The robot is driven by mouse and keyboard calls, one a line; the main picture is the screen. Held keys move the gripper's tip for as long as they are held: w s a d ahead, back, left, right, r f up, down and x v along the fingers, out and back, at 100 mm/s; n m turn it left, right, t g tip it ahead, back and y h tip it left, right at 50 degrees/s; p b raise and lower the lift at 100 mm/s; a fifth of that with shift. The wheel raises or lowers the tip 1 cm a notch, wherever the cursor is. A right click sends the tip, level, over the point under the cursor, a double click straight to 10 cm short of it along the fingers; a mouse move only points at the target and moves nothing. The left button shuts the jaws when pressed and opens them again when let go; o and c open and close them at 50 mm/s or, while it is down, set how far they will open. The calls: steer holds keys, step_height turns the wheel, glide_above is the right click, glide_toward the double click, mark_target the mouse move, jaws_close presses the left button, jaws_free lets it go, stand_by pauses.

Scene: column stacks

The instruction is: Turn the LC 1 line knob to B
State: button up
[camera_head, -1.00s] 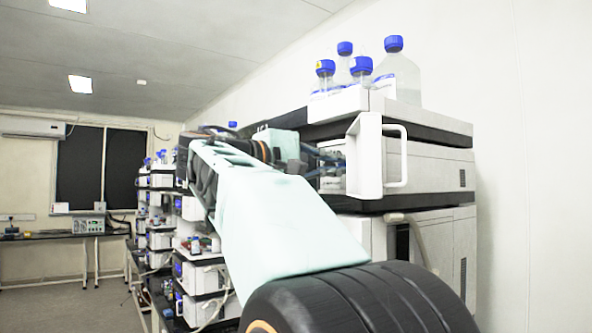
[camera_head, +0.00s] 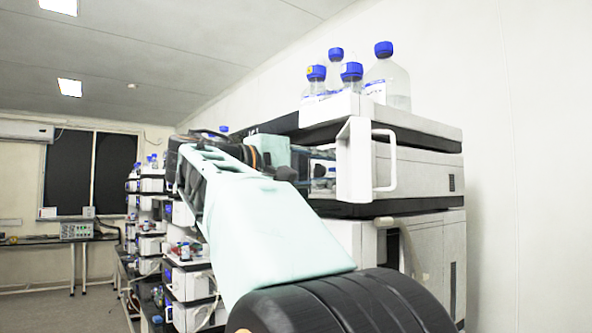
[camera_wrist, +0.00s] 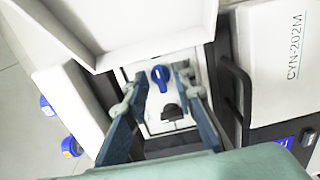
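A blue knob (camera_wrist: 160,76) sits on a white panel inside a recess of the instrument stack in the wrist view. A black knob or fitting (camera_wrist: 172,112) lies below it on the same panel. My gripper (camera_wrist: 160,74) is open, one finger on each side of the blue knob with a gap at both sides. I cannot tell how far the tips are from the panel. In the head view my arm reaches to the stack (camera_head: 430,165), and the blue knob is hidden there. The knob's position letters are not readable.
An open white door with a handle (camera_head: 384,160) stands out beside my gripper. Bottles with blue caps (camera_head: 387,85) stand on top of the stack. A black handle (camera_wrist: 235,92) is right of my fingers in the wrist view. More stacks (camera_head: 150,215) stand at the left.

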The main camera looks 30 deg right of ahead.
steer(key=a, duration=1.2)
steer(key=shift+s, duration=0.45)
